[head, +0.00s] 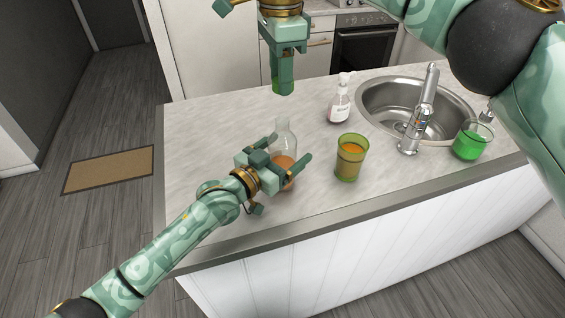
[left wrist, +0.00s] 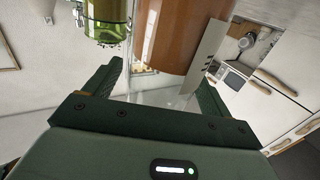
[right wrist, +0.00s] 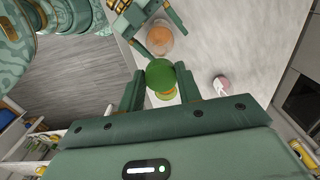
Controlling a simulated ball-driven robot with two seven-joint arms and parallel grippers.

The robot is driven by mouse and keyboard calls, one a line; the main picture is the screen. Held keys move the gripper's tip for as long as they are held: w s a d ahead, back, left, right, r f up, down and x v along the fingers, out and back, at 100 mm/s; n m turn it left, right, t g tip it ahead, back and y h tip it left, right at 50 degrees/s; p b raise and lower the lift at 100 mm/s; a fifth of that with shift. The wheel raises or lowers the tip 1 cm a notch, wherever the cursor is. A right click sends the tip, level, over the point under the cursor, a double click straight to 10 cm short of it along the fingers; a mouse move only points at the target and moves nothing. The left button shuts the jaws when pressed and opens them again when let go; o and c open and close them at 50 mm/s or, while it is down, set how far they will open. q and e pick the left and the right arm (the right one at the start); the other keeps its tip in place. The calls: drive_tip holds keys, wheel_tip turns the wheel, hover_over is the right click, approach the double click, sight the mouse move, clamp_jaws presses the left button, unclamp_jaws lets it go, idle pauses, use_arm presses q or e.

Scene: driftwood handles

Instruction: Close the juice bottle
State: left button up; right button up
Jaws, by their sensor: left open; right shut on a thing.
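The juice bottle (head: 285,138) is clear glass with orange juice in its lower part and stands upright on the counter, its top uncovered. My left gripper (head: 289,172) is open around its lower body; in the left wrist view the bottle (left wrist: 178,35) shows just beyond the open fingers (left wrist: 155,85). My right gripper (head: 285,85) is raised above and behind the bottle. In the right wrist view its fingers (right wrist: 158,88) are shut on a round green cap (right wrist: 160,73). That view also shows the bottle (right wrist: 158,38) from above, apart from the cap.
A green tumbler (head: 351,158) with orange drink stands right of the bottle. The counter left of the bottle (head: 205,150) is clear.

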use_arm(q)
drive_tip(key=c, duration=1.4)
drive_tip(key=shift+c, duration=0.2)
use_arm(e)
drive_tip(key=shift+a+f, duration=0.1)
drive_tip(key=shift+f, duration=2.35)
drive_tip(key=shift+f, duration=0.1)
drive_tip(key=shift+f, duration=0.8)
drive_tip(key=shift+f, duration=0.55)
